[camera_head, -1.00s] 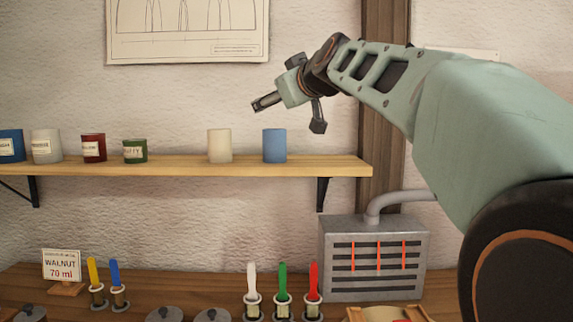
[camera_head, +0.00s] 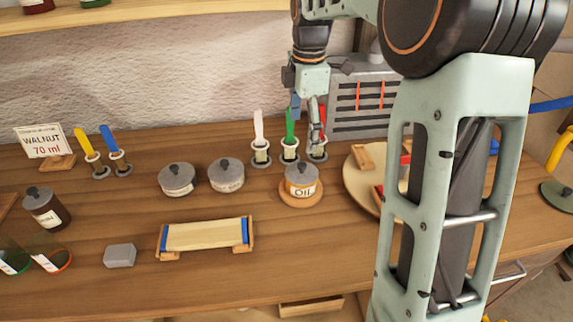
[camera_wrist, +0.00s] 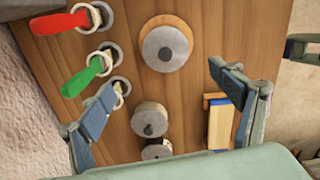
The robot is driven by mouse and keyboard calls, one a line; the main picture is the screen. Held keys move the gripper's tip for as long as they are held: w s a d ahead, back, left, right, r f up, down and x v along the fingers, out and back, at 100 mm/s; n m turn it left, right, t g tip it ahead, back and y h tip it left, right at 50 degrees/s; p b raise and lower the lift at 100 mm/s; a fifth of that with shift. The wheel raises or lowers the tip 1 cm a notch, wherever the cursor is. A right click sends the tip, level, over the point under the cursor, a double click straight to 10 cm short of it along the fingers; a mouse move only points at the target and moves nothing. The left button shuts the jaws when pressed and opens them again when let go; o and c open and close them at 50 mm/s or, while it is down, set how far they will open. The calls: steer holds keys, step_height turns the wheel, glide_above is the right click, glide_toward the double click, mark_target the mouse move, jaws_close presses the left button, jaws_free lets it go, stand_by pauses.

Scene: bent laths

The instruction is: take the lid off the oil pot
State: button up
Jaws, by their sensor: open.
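The oil pot (camera_head: 301,190) is an amber jar labelled OIL, standing on a round wooden coaster on the bench. Its grey lid (camera_head: 300,172) with a dark knob sits on top. In the wrist view the lid (camera_wrist: 167,50) shows from above, near the top middle, over the coaster (camera_wrist: 150,24). My gripper (camera_head: 306,122) points down behind the pot, above and apart from it, near the upright handles. In the wrist view my two fingers are spread wide with nothing between them, and the lid lies beyond their tips.
Two grey-lidded pots (camera_head: 178,180) (camera_head: 226,175) stand left of the oil pot. White, green (camera_head: 290,128) and red handles stand upright in holders behind it. A round board (camera_head: 352,180) lies to the right, a wooden rack (camera_head: 205,236) in front. A grey heater (camera_head: 362,100) stands behind.

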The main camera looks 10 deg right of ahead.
glide_above(302, 165)
steer(key=shift+g, duration=0.3)
steer(key=f, duration=0.5)
steer(key=shift+s+d+f, duration=0.15)
steer(key=shift+d+f, duration=0.05)
steer(key=shift+w+a+f, duration=0.15)
steer(key=shift+f, duration=1.4)
steer(key=shift+w+a+f, duration=0.1)
steer(key=shift+w+f, duration=0.05)
steer(key=shift+f, duration=1.35)
steer(key=shift+c, duration=0.5)
steer(key=shift+r, duration=0.1)
steer(key=c, duration=1)
steer(key=shift+s, duration=0.15)
steer(key=shift+c, duration=0.8)
steer(key=shift+b, duration=0.3)
